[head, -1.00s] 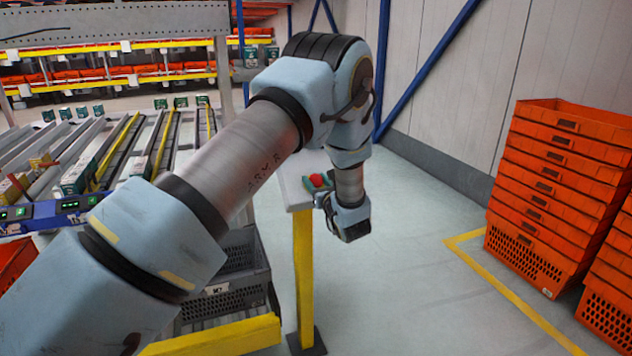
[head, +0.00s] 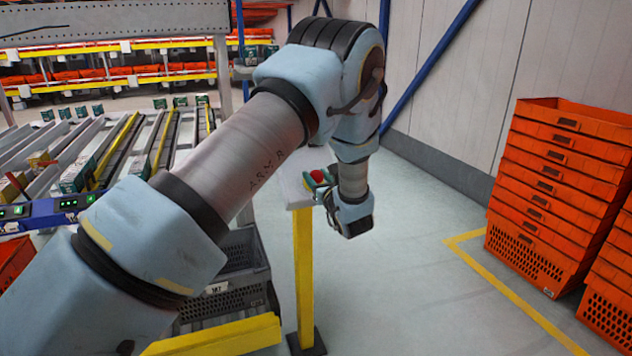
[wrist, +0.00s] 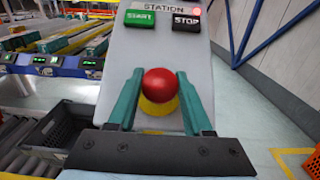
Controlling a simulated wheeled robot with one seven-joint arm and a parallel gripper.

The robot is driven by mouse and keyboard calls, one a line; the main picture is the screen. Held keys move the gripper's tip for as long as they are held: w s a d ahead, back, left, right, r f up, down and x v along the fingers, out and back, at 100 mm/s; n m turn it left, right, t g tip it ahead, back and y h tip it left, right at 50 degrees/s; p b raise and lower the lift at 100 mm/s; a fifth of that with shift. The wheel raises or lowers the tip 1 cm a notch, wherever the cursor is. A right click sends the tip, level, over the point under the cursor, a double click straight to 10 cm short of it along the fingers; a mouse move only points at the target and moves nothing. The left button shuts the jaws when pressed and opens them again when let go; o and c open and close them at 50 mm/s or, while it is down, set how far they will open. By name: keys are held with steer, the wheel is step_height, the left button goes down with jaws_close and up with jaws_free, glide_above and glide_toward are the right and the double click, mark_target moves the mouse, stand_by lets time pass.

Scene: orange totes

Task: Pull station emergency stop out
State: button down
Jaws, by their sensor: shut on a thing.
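The station emergency stop is a red round button (wrist: 161,84) on a yellow base (wrist: 158,106), on a pale grey panel (wrist: 163,55) marked "STATION". In the head view the red button (head: 317,176) shows on top of the yellow post, next to my wrist. My gripper (wrist: 160,97) has a green finger on each side of the red button and is shut on it. The yellow base shows just below the button. In the head view my gripper (head: 318,183) is partly hidden by my wrist.
A green START button (wrist: 140,19) and a black STOP button (wrist: 186,22) sit farther up the panel, with a small lit red lamp (wrist: 196,11). The yellow post (head: 303,270) carries the panel. Orange totes (head: 560,190) are stacked at the right. Open floor lies between.

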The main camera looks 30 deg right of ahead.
steer(key=shift+c, duration=1.5)
jaws_free()
steer(key=shift+s+r, duration=0.1)
steer(key=s+a+b, duration=0.1)
steer(key=s+b, duration=0.2)
steer(key=s, duration=0.7)
steer(key=shift+s+a, duration=0.15)
steer(key=shift+s, duration=0.2)
